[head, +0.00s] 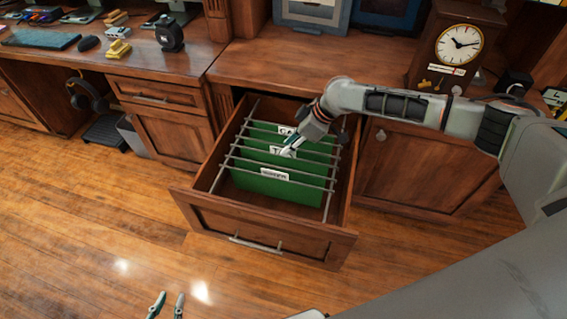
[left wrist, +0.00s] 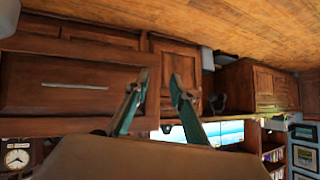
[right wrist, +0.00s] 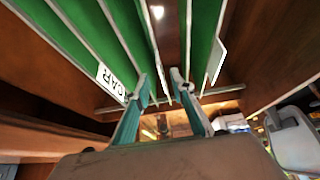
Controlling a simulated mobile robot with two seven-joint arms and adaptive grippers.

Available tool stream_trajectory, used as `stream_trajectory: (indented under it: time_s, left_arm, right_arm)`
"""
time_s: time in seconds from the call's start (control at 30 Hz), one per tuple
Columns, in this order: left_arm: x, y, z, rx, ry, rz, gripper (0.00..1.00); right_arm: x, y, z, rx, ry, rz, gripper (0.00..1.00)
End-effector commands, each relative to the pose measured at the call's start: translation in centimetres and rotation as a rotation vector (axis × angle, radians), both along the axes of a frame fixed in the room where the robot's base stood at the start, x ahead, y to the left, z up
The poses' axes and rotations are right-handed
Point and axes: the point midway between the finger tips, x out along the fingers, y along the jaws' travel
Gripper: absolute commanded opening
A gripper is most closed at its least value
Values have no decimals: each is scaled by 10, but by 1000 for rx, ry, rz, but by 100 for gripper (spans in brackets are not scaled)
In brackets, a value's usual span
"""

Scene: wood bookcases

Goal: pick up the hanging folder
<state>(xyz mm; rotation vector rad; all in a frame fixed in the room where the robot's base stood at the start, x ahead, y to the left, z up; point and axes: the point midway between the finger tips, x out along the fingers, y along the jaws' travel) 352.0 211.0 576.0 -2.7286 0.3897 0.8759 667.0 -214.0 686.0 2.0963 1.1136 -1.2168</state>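Green hanging folders (head: 275,187) with white tabs hang in a row in the pulled-out wooden drawer (head: 262,232). My right gripper (head: 290,150) points down into the drawer over the middle folders. In the right wrist view its fingers (right wrist: 161,80) are apart, with thin green folder edges (right wrist: 160,50) running between and beyond them. I cannot tell whether they touch a folder. My left gripper (head: 166,302) is open and empty above the floor.
Thin metal rails (head: 262,175) cross the drawer. The desk top (head: 330,68) above has a clock (head: 460,44) at its right. Another desk (head: 50,62) with small items stands left. The wooden floor (head: 90,230) before the drawer is clear.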

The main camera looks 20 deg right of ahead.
Motion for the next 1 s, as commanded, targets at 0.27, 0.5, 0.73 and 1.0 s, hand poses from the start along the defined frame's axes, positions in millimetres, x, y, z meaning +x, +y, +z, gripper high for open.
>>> stream_trajectory:
  time_s: [0.27,0.5,0.73,1.0]
  left_arm:
    - [-2,4,-11,12,8,2,24]
    - [8,6,-2,15,-15,3,24]
    - [7,6,-4,16,-12,2,24]
    - [4,6,-6,17,-6,0,24]
  right_arm:
    - [6,15,-37,0,4,2,23]
    - [11,18,-41,0,-1,0,23]
    - [11,18,-41,0,-1,0,0]
    - [10,18,-42,1,0,-1,0]
